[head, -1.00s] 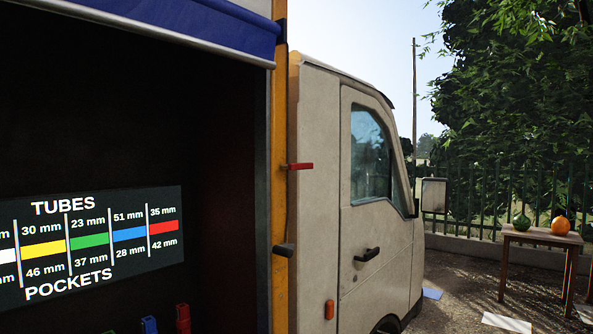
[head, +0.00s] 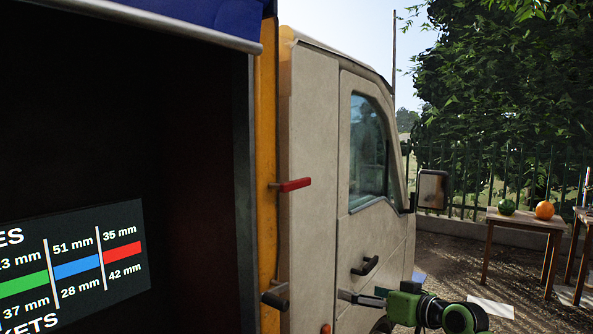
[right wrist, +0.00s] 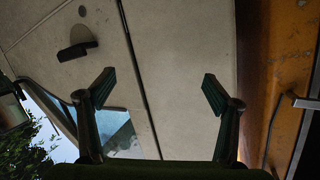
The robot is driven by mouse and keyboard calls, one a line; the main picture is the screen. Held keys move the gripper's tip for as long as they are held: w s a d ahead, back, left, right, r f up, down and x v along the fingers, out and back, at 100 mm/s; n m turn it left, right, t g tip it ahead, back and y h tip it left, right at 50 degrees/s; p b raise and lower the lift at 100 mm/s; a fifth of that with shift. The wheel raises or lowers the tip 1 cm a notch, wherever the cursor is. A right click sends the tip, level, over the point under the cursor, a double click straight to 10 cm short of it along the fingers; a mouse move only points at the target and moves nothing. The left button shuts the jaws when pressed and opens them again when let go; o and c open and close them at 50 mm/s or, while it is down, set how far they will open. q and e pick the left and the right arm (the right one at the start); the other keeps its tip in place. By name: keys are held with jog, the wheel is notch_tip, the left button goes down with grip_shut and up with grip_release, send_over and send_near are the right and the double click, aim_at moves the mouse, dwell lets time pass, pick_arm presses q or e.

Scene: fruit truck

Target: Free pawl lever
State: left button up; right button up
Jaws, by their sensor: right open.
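A red-handled lever (head: 293,185) sticks out to the right from the truck's yellow post. A dark grey-handled lever (head: 275,299) sits lower on the same post. Neither is labelled, so I cannot tell which is the pawl lever. My right gripper (head: 362,297) is open and empty, to the right of the dark lever and below the red one, in front of the cab door. In the right wrist view its two fingers (right wrist: 155,88) are spread before the pale cab panel. A metal rod (right wrist: 305,103) shows at that view's right edge. My left gripper is out of view.
A door handle (head: 366,265) and a side mirror (head: 432,190) stick out from the cab. The open truck bay with a tube and pocket sign (head: 75,265) is at left. A table (head: 522,220) with a green fruit and an orange stands at right.

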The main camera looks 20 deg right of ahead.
jog(key=s+a+r+n+y+p, duration=0.1)
jog(key=s+a+r+n+y, duration=0.15)
jog(key=r, duration=0.65)
jog(key=s+a+r+n+y, duration=0.1)
jog(key=s+a+r, duration=0.15)
jog(key=r, duration=0.75)
jog(key=n+y+p, duration=0.2)
jog(key=n+y, duration=0.1)
jog(key=n, duration=0.1)
send_near(299, 184)
jog(key=shift+h, duration=0.25)
jog(key=p+x, duration=0.2)
jog(key=x, duration=0.1)
jog(key=p+x, duration=0.2)
jog(key=x, duration=0.1)
jog(key=p+x, duration=0.2)
jog(key=x, duration=0.2)
jog(key=shift+a+r, duration=0.1)
jog(key=shift+r, duration=0.2)
jog(key=shift+w+a+f, duration=0.1)
jog(key=shift+w+a, duration=0.15)
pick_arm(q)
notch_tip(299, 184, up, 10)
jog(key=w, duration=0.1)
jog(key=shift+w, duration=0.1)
pick_arm(e)
jog(key=c, duration=1.7)
jog(key=shift+o, duration=0.2)
